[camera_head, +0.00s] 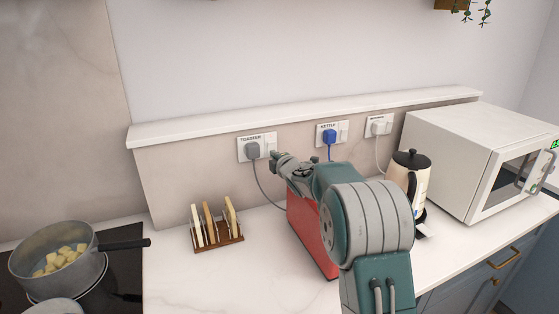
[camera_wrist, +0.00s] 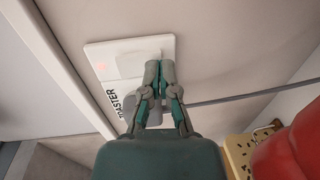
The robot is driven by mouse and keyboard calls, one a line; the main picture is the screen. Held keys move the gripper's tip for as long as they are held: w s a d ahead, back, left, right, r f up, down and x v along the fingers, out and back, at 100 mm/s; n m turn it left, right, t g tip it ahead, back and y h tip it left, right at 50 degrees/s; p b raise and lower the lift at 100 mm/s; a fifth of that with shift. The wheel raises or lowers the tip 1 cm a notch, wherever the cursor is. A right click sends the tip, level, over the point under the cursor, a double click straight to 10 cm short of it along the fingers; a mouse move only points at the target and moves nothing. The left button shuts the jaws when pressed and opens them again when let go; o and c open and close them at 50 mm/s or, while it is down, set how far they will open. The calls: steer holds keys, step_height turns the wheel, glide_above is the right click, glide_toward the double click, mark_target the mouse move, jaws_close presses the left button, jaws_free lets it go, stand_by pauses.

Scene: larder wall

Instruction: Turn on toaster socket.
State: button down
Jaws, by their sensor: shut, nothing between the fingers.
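The toaster socket (camera_head: 243,149) is a white wall plate labelled TOASTER, with a grey plug (camera_head: 252,150) in its left part and a white switch (camera_head: 271,146) on its right. In the wrist view the plate (camera_wrist: 92,52) appears turned, with the switch rocker (camera_wrist: 130,63) near the fingertips and a small faint red mark beside it. My gripper (camera_wrist: 159,66) is shut and empty, its tips over the plate's edge beside the switch; contact cannot be told. It partly covers the plug. In the head view my gripper (camera_head: 276,159) is just right of and below the socket.
A red toaster (camera_head: 308,236) stands behind my arm. A toast rack (camera_head: 218,243) is left of it, and a pan (camera_head: 60,265) sits on the hob. The kettle socket (camera_head: 342,132) with blue plug, a cream kettle (camera_head: 407,180) and a microwave (camera_head: 455,150) are to the right.

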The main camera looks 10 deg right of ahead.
steer(key=v, duration=1.1)
steer(key=shift+s, duration=0.35)
steer(key=shift+r, duration=0.1)
